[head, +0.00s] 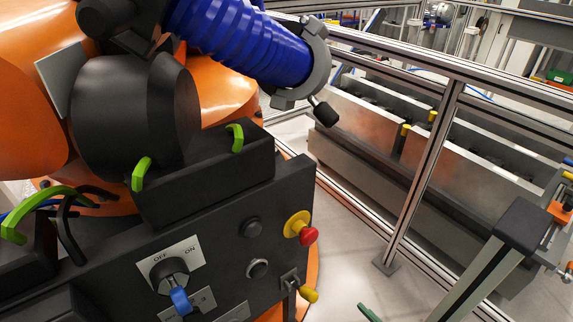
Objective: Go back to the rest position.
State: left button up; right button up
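The drive unit's black control box (215,240) fills the lower left. A rotary switch (170,277) with a blue handle sits on a plate marked OFF and ON. A red knob on a yellow base (302,229) is near the box's right edge, above a small yellow-tipped lever (305,293). Two round dark buttons sit between the switch and the knob. Green clips (141,174) stand on the raised black connector block. Neither of my grippers can be made out in the head view.
A thick blue ribbed hose (240,38) with a grey clamp crosses above the box, before large orange bodies (222,95). A metal-framed fence (430,160) runs along the right, with long grey blocks behind it. A black-topped metal stand (522,226) is at lower right. Pale floor shows between.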

jog(key=s+d+f+g+h+p, duration=0.1)
jog(key=s+d+f+g+h, duration=0.1)
jog(key=s+d+f, duration=0.4)
jog(key=s+d+f+m+g+h, duration=0.1)
jog(key=s+f+g+h, duration=0.15)
jog(key=f, duration=0.55)
jog(key=s+d+f+g+h+p, duration=0.1)
jog(key=s+d+f+g, duration=0.1)
jog(key=s+d+f, duration=0.4)
pick_arm(q)
jog(key=r+p, duration=0.1)
jog(key=w+r+p, duration=0.1)
jog(key=r, duration=0.1)
jog(key=r+p, duration=0.1)
jog(key=shift+w+a+r, duration=0.15)
jog(key=shift+w+r, duration=0.15)
jog(key=shift+w, duration=0.05)
pick_arm(e)
jog(key=s+a+f+m+g+h, duration=0.1)
jog(key=s+f+g, duration=0.2)
jog(key=s, duration=1)
jog(key=s+a+f+m+g, duration=0.1)
jog(key=s+f+g, duration=0.2)
jog(key=s, duration=1.1)
jog(key=shift+f+m+g+h, duration=0.35)
jog(key=shift+f+m, duration=0.05)
jog(key=shift+f, duration=0.05)
